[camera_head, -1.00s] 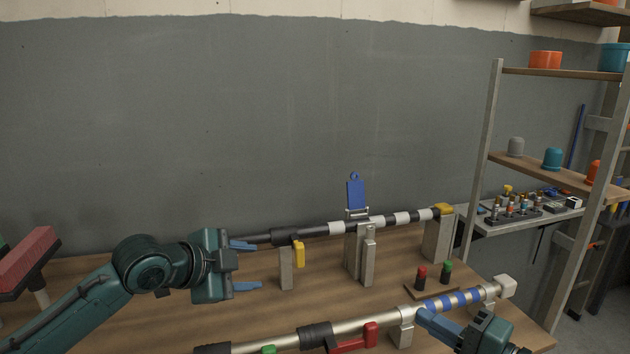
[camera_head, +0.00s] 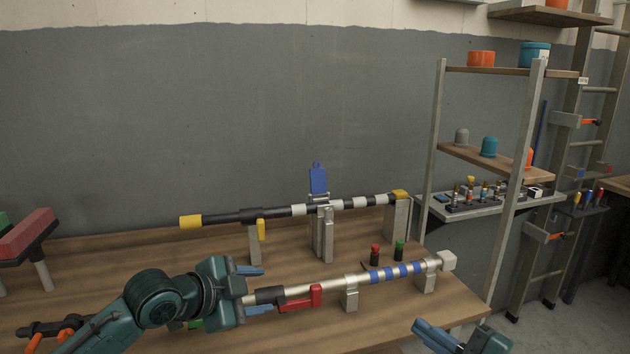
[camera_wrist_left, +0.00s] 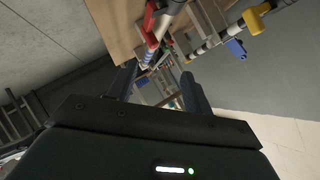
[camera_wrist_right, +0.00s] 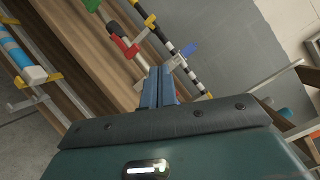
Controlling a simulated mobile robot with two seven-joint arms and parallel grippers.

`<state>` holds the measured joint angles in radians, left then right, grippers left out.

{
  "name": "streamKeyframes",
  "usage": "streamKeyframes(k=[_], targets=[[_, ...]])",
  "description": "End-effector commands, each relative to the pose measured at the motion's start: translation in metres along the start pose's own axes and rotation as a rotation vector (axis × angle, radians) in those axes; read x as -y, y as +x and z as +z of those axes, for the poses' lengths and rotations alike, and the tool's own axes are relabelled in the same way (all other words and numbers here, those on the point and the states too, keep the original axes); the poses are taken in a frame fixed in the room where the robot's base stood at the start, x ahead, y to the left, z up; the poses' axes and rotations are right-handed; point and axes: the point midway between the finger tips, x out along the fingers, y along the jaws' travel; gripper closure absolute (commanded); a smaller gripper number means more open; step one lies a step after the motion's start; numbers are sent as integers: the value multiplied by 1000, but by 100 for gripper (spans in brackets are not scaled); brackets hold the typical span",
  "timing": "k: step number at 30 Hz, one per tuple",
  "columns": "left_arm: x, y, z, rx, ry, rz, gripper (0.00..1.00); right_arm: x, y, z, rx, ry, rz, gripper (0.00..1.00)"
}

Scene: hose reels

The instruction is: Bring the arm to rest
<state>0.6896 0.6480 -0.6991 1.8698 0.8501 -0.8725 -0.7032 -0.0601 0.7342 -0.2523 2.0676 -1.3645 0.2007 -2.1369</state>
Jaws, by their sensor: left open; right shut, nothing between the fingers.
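My left gripper (camera_head: 256,290) is open in the head view. Its blue fingers are apart at the left part of the front silver rod (camera_head: 330,282), overlapping it in the picture; I cannot tell whether they touch. The left wrist view shows the two fingers spread (camera_wrist_left: 160,70) with nothing held. My right gripper (camera_head: 423,325) is low at the bottom right of the head view, by the table's front edge and apart from the rod. The right wrist view shows its fingers shut together and empty (camera_wrist_right: 158,72).
The wooden table (camera_head: 440,300) carries the front rod and a black-and-white rod (camera_head: 270,214) on grey posts. A blue tag (camera_head: 318,180) stands above it. A red block (camera_head: 28,232) is at far left; a shelf rack (camera_head: 435,140) stands right. Wall space above is clear.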

Motion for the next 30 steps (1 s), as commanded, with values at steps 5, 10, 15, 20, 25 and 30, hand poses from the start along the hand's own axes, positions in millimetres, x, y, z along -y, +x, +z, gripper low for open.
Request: streamKeyframes(k=[5, 10, 15, 20, 25, 30], targets=[[-53, 16, 12, -26, -164, -10, 49, -22, -8, -4, -38, 605, -90, 100], [-116, 23, 31, -33, -382, -44, 49, -58, -24, -16, -93, 1391, -242, 100], [-187, 12, 58, 1, -638, -106, 49, -116, -51, -30, -148, 2297, -511, 100], [-254, -14, 87, 78, -853, -180, 49, -184, -82, -30, 152, -2938, 871, 100], [-308, -49, 111, 170, -1001, -249, 49, -242, -108, -13, 56, -2213, 878, 100], [-333, -70, 122, 222, -1059, -283, 49, -269, -119, 1, 3, -1861, 875, 100]])
